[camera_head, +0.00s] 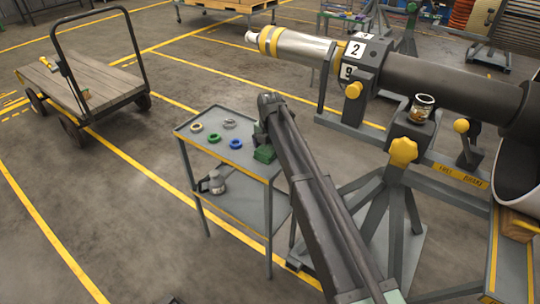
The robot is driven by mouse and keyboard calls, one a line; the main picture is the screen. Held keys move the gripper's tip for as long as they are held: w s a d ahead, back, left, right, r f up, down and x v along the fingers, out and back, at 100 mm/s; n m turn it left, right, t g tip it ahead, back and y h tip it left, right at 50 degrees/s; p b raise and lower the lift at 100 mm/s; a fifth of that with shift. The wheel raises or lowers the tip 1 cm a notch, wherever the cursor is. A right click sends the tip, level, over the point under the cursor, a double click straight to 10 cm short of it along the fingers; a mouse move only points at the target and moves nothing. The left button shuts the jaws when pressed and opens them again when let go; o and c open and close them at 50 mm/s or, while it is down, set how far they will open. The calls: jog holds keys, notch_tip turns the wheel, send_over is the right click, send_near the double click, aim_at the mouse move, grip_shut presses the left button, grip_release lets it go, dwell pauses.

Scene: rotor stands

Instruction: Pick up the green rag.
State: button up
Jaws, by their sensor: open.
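The green rag (265,154) is a small dark green bundle on the right part of the grey cart's top shelf (180,132). My arm reaches in from the lower right and partly covers that side of the cart. My gripper (262,143) is open and points down just above or at the rag. The fingertips are small and dark here, so I cannot tell whether they touch the rag.
A grey container (215,183) stands on the lower shelf. The rotor stand (395,200) with a glass jar (423,107) is close on the right.

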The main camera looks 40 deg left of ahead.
aim_at(270, 146)
jog(key=c, duration=1)
jog(key=shift+r, duration=0.15)
notch_tip(270, 146, up, 20)
jog(key=p, duration=2)
jog(key=o, duration=0.4)
jog(key=c, duration=0.3)
